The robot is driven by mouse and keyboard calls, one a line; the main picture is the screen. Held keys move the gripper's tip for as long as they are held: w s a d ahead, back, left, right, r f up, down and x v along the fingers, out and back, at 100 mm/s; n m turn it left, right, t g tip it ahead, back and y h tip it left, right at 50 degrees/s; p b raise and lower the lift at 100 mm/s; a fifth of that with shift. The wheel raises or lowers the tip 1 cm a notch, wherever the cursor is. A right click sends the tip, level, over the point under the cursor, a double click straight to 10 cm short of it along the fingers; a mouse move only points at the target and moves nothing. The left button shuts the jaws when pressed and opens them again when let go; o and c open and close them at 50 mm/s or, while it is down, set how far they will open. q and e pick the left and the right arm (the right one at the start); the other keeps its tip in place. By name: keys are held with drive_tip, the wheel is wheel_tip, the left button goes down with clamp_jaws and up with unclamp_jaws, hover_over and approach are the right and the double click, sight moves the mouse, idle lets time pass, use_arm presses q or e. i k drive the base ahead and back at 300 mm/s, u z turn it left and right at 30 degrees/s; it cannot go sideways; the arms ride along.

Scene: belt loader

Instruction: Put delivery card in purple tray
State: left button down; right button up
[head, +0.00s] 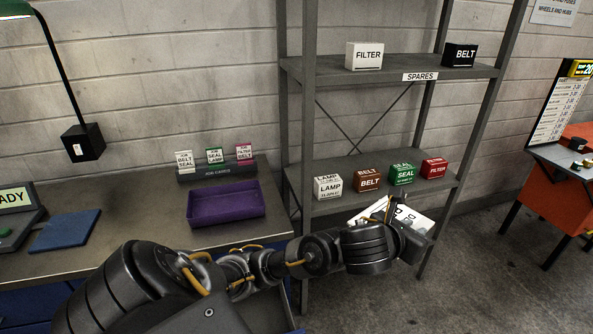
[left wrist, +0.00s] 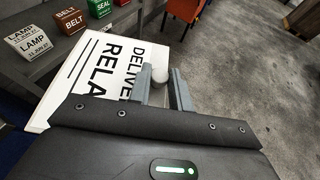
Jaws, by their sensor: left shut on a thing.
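The delivery card (head: 418,218) is white with black lettering. My left gripper (head: 388,208) is shut on it, out in front of the shelf unit's lower shelf. In the left wrist view the card (left wrist: 100,72) reads "DELIVE" and "RELA", with the rest hidden behind the gripper (left wrist: 164,85). The purple tray (head: 226,203) lies on the bench, looks empty, and is well to the left of the card. My right gripper is not in view.
A card rack (head: 215,172) with several cards stands behind the tray. Several labelled boxes, including a white LAMP box (head: 327,187), sit on the lower shelf (head: 345,204). A shelf post stands between card and tray. A blue pad (head: 65,231) lies left of the tray.

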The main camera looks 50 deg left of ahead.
sight(227, 209)
drive_tip(key=z, duration=0.25)
drive_tip(key=i, duration=2.5)
drive_tip(key=u, duration=2.55)
